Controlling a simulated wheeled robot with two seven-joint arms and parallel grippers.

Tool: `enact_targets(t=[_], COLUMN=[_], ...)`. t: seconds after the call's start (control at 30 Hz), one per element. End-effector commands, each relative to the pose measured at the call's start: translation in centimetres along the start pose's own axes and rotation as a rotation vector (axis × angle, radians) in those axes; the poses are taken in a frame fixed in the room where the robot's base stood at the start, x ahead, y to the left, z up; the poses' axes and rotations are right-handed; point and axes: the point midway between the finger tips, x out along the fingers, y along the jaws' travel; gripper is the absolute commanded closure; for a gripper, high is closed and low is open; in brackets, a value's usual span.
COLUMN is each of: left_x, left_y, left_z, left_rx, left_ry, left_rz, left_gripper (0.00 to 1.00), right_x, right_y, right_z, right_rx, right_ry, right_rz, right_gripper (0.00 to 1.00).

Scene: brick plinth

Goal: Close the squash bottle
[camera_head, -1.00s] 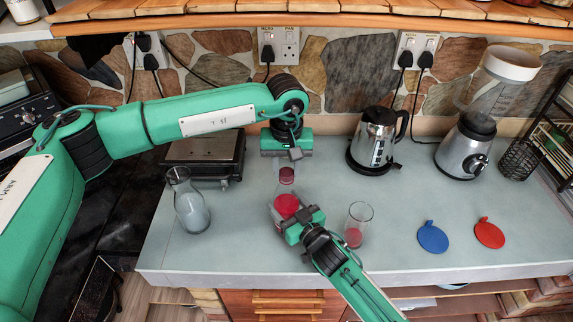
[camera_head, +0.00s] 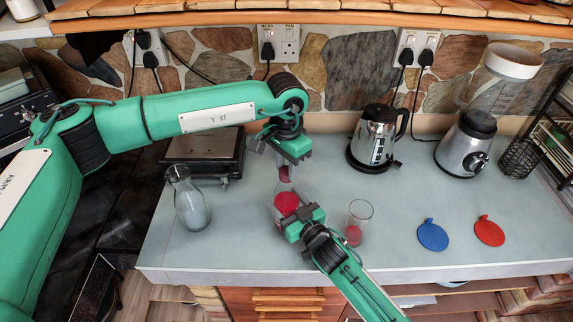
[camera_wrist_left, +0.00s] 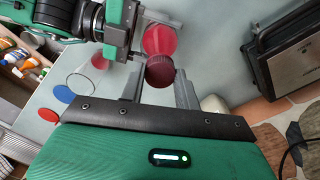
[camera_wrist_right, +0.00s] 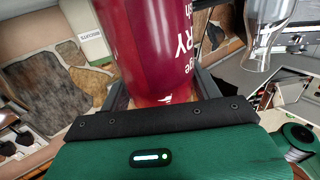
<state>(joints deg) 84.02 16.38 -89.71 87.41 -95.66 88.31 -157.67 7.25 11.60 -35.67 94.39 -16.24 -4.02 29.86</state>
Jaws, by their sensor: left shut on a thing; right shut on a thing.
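The squash bottle (camera_head: 286,204) stands upright on the worktop with red liquid in it. My right gripper (camera_head: 296,217) is shut on its body from the front right; the red, lettered body fills the middle of the right wrist view (camera_wrist_right: 155,45). A dark red cap (camera_wrist_left: 160,71) sits between the fingers of my left gripper (camera_wrist_left: 160,78) in the left wrist view. The left gripper (camera_head: 286,163) is shut on this cap from above, at the bottle's top. I cannot tell whether the cap is fully seated; the fingers hide part of the neck.
A glass with red liquid (camera_head: 355,225) stands close right of my right gripper. A glass carafe (camera_head: 190,204) is at left, a kettle (camera_head: 375,140) and blender (camera_head: 466,146) behind. Blue (camera_head: 432,236) and red (camera_head: 489,231) discs lie at right. The front left worktop is clear.

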Motion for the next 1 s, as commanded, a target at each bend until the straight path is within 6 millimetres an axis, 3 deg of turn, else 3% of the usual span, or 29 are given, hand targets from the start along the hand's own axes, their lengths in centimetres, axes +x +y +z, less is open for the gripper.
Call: enact_targets(t=[0.2,0.23,0.33,0.67,1.0], left_x=[-0.1,-0.1,-0.1,-0.3,-4.2], left_y=[0.0,0.0,0.0,0.0,0.0], left_z=[0.0,0.0,0.0,0.0,0.0], left_rx=[-0.001,-0.002,-0.002,-0.003,-0.003], left_ry=[0.0,0.0,0.0,0.001,0.001], left_rz=[-0.001,-0.001,-0.001,-0.001,-0.002], left_gripper=[0.88,0.64,0.46,0.46,0.46], right_x=[0.0,0.0,0.0,0.0,0.0], right_y=[0.0,0.0,0.0,0.0,0.0], right_z=[0.0,0.0,0.0,0.0,0.0], right_rx=[0.0,0.001,0.0,0.0,0.0], right_ry=[0.0,0.0,0.0,0.0,0.0], right_rz=[0.001,0.001,0.001,0.0,0.0], right_gripper=[1.0,1.0,1.0,1.0,1.0])
